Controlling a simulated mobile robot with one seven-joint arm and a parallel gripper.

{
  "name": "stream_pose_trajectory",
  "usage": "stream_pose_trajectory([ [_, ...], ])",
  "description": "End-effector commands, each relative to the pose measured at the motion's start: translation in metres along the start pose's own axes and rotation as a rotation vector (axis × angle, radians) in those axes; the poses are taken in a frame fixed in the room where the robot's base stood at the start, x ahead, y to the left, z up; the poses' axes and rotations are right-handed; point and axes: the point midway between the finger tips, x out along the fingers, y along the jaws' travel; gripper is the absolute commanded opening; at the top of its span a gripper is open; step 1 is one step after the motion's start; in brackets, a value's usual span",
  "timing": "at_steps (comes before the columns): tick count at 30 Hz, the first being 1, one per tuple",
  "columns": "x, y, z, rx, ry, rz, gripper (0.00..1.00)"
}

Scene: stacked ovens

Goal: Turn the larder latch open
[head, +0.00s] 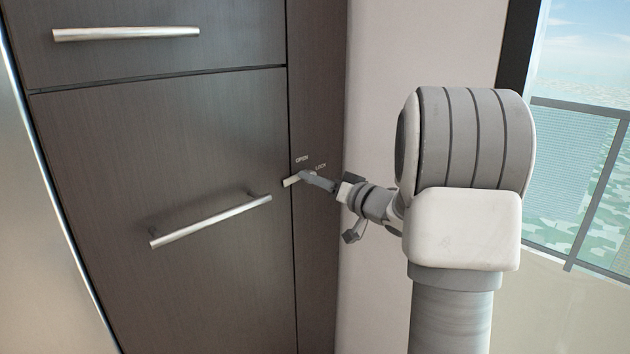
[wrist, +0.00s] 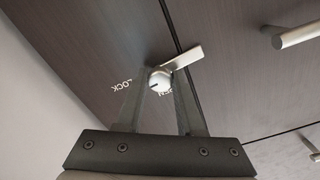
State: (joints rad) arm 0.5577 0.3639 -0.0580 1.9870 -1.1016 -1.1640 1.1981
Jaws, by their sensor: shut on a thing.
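The larder latch (head: 291,181) is a small silver lever on a round hub, mounted on the narrow dark panel right of the big door. Its lever points left in the head view, across the seam onto the door edge. In the wrist view the latch (wrist: 188,58) has its hub between my two fingers and its lever reaching to the upper right over the seam. My gripper (head: 313,180) is shut on the latch at its hub; it also shows in the wrist view (wrist: 161,75). The labels OPEN (head: 302,160) and LOCK (head: 321,167) sit above the hub.
The larder door (head: 190,270) has a slanting silver bar handle (head: 212,220), left of my gripper. A drawer front (head: 150,60) with another bar handle (head: 126,33) is above. A pale wall (head: 415,45) and a window (head: 580,130) lie to the right.

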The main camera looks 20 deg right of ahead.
Motion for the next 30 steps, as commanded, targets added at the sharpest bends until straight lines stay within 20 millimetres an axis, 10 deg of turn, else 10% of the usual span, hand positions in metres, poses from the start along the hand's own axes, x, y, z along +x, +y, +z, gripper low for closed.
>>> stream_pose_trajectory([
  [30,-0.0004,0.0029,0.0027,-0.921,0.000,0.001,0.00],
])
